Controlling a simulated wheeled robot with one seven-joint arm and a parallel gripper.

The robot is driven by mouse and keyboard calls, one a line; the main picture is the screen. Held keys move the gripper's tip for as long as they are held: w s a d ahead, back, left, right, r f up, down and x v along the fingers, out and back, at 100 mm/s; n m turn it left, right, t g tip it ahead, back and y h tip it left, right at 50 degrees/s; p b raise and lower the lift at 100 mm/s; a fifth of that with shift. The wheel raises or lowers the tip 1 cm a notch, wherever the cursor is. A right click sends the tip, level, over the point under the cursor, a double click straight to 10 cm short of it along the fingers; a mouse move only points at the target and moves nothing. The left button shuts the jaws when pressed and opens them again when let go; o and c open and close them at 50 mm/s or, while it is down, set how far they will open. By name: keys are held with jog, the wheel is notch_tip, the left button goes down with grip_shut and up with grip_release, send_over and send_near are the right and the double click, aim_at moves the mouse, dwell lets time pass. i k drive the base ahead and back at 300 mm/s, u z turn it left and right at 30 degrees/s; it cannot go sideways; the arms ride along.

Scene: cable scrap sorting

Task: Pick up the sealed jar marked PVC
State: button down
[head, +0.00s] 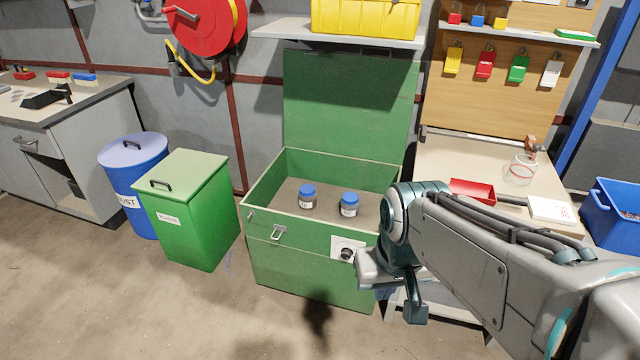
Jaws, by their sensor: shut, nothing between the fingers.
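Two small clear jars with blue lids stand upright inside an open green chest (300,237). The left jar (307,203) and the right jar (349,211) hold something dark and bear pale labels. The labels are too small to read, so I cannot tell which is marked PVC. Both lids are on. My gripper (414,312) is shut and empty, hanging low outside the chest at its front right, apart from both jars. My arm hides the chest's right front corner.
The chest's raised lid (350,105) stands behind it, below a shelf with a yellow bin (366,18). A green lidded box (186,215) and a blue drum (134,165) stand left. A workbench with a red tray (472,191) is right. Floor at front left is clear.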

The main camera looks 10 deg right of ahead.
aim_at(349, 202)
jog(key=u, duration=0.6)
jog(key=i, duration=1.3)
jog(key=z, duration=0.7)
jog(key=i, duration=0.6)
jog(key=z, duration=0.7)
